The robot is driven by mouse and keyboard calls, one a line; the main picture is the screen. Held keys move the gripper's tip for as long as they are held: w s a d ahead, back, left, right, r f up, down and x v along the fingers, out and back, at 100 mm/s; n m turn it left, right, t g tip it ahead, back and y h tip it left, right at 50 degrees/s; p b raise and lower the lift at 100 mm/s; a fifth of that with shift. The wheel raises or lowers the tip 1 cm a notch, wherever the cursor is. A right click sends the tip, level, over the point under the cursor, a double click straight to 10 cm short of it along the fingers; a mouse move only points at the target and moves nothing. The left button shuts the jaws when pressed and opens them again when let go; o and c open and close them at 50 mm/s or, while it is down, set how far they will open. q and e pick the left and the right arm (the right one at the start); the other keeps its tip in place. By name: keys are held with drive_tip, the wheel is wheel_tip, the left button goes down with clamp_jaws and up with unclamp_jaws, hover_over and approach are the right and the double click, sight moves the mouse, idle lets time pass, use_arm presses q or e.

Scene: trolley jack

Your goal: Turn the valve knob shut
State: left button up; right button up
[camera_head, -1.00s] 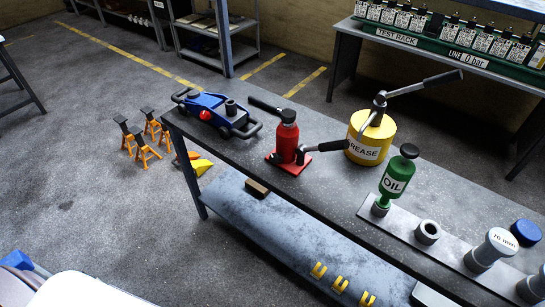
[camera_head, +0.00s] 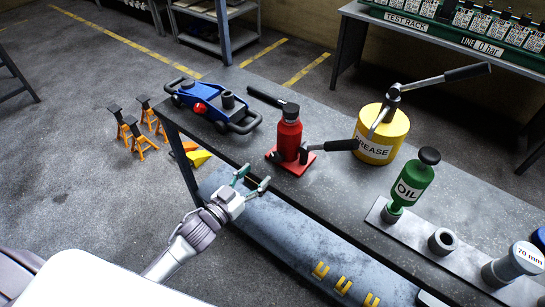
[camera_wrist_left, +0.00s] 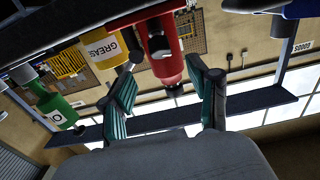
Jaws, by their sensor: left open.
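A blue trolley jack (camera_head: 213,104) stands at the left end of the workbench in the head view. A round red knob (camera_head: 199,108) shows on its near side; I take it as the valve knob. My left gripper (camera_head: 254,178) is open and empty, off the bench's near edge, below and right of the trolley jack. It also shows open in the left wrist view (camera_wrist_left: 164,60). The red bottle jack (camera_head: 289,138) stands beyond it and appears between its fingers in the wrist view. The knob cannot be made out in the wrist view. My right gripper is not in view.
A workbench (camera_head: 330,200) holds a yellow grease pot (camera_head: 375,150) and a green oil bottle (camera_head: 405,190). A black handle (camera_head: 266,96) lies near the trolley jack. Orange stands (camera_head: 140,140) are on the floor at left. Yellow hooks (camera_head: 320,270) sit on the lower shelf.

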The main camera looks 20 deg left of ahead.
sight(273, 159)
use_arm(q)
drive_tip(key=x, duration=0.6)
drive_tip(key=shift+w, duration=0.4)
drive_tip(key=shift+w+d+f+p, duration=0.1)
drive_tip(key=shift+w+d+p, duration=0.2)
drive_tip(key=shift+w, duration=0.4)
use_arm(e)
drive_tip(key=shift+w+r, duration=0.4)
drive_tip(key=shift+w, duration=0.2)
use_arm(q)
drive_tip(key=shift+c, duration=0.2)
drive_tip(key=c, duration=1.1)
